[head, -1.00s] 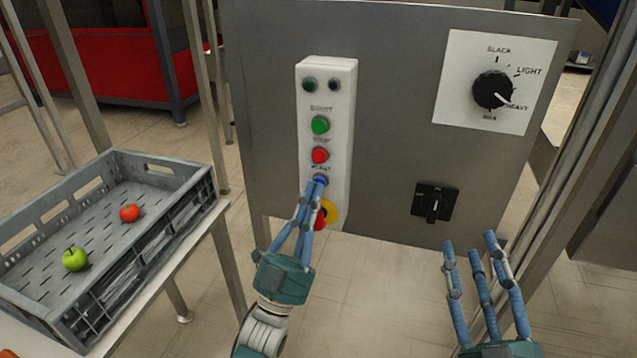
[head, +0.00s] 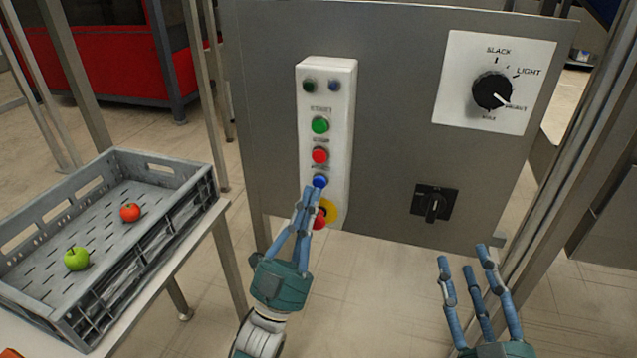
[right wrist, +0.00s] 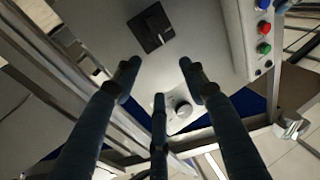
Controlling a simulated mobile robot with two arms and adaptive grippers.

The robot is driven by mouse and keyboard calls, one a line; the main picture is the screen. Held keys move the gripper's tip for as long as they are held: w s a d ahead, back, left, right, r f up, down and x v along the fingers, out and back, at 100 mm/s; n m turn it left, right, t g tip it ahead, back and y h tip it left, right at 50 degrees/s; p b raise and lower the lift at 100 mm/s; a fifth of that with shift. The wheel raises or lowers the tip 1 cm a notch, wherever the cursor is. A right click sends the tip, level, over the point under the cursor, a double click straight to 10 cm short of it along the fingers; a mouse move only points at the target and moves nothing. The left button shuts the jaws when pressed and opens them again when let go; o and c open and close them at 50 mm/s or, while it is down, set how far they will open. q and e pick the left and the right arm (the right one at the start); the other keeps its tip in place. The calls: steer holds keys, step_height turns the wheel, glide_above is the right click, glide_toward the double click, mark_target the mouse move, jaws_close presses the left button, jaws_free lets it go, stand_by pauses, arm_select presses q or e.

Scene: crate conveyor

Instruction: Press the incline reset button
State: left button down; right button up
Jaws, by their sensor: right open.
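A white control box (head: 342,85) on the grey panel carries a green button (head: 320,125), a red button (head: 320,155), a blue button (head: 320,181) and a red emergency knob on a yellow base (head: 331,211). The small label above the blue button is too blurred to read. My left gripper (head: 312,190) has its fingers drawn together, empty, with the tips just below the blue button in the picture. Contact cannot be told. The fingers partly cover the emergency knob. My right gripper (head: 466,256) is open and empty below the black rotary switch (head: 435,203); its spread fingers show in the right wrist view (right wrist: 157,75).
A selector dial (head: 492,91) sits on a white plate at the panel's upper right. A grey crate (head: 170,172) holding a green apple (head: 76,258) and a red fruit (head: 130,212) stands on a table at left. A metal post (head: 560,180) rises at right.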

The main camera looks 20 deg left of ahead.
arm_select(q)
steer(key=s+p, duration=0.1)
steer(key=s, duration=0.3)
steer(key=shift+s+a+p, duration=0.1)
steer(key=shift+s+p, duration=0.25)
steer(key=shift+s, duration=0.05)
arm_select(e)
step_height(320, 180, down, 10)
steer(key=s+d+g+h, duration=0.1)
steer(key=g, duration=0.3)
steer(key=shift+s+d+g+h, duration=0.3)
steer(key=shift+d+g, duration=0.05)
steer(key=shift+g, duration=0.05)
